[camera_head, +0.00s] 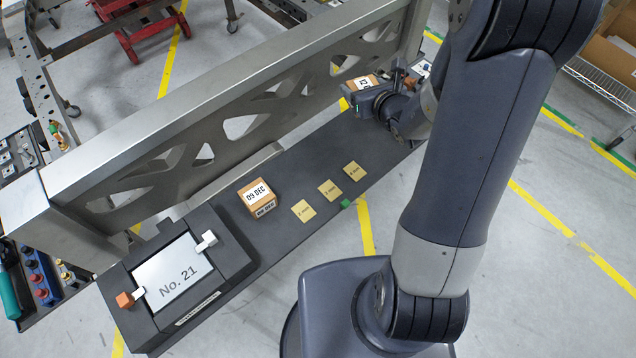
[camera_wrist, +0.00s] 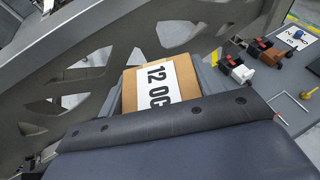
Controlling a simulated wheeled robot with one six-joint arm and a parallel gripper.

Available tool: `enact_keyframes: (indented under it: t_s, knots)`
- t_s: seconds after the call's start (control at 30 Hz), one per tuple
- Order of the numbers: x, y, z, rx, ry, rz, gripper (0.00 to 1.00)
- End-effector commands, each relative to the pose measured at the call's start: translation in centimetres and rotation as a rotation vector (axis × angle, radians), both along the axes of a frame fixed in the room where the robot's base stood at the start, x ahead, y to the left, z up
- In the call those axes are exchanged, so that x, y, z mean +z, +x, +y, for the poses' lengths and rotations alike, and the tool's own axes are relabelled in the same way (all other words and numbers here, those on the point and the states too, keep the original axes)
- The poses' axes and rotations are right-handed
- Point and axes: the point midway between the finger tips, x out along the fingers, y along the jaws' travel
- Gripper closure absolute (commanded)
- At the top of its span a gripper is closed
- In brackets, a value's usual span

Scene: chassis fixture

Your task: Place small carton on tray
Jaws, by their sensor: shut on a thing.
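My gripper (camera_head: 370,92) is at the far end of the long dark shelf in the head view. It is shut on a small brown carton (camera_head: 362,81) with a white label. In the wrist view the held carton (camera_wrist: 158,86) shows "12 OC" on its label, and my gripper's body covers its lower part. A second small carton (camera_head: 260,197), labelled "09 DEC", stands on the shelf, well apart from my gripper. I cannot tell for certain which surface is the tray.
A dark fixture (camera_head: 228,243) with a "No. 21" card and two small clamps stands at the shelf's near end. Three yellow tags (camera_head: 329,190) lie on the shelf (camera_head: 300,165). A tall grey metal beam (camera_head: 215,90) with cutouts runs along the shelf's far side.

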Motion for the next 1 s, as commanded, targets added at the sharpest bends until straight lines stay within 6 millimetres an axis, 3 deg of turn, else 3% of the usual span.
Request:
enact_keyframes:
  t_s: [0.03,0.1,0.3,0.47,0.87,1.0]
  knots:
    - [-2.7,-0.1,0.0,-0.002,0.003,0.004,0.68]
    - [-5.0,-0.2,0.0,0.001,0.001,0.002,0.68]
    - [-9.1,0.8,0.4,0.06,-0.01,-0.006,0.68]
    - [-9.8,2.2,0.9,0.154,-0.012,-0.01,0.68]
    - [-7.7,4.1,0.2,0.31,-0.006,-0.004,0.68]
    - [-8.8,4.2,0.0,0.321,-0.002,0.001,0.68]
